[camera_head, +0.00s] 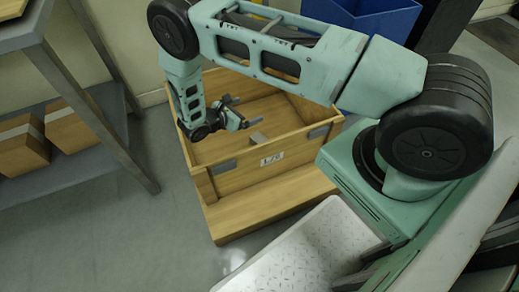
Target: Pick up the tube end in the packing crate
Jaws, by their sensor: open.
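The packing crate (238,181) is an open wooden box with grey metal corner brackets, standing on a wooden base on the floor. A small grey piece (257,138) shows inside it, near the front wall; it looks like the tube end, but is too small to be sure. My gripper (246,111) is open over the crate's inside, its dark fingers pointing right. It is up and left of the grey piece in the picture, and they look apart. I cannot tell its height above the crate floor. My arm hides part of the crate's back.
A grey metal shelf (65,158) with cardboard boxes (70,128) stands at the left. A blue bin (378,18) is behind the crate. A silver tread-plate surface (312,248) lies in front. The floor (150,215) left of the crate is clear.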

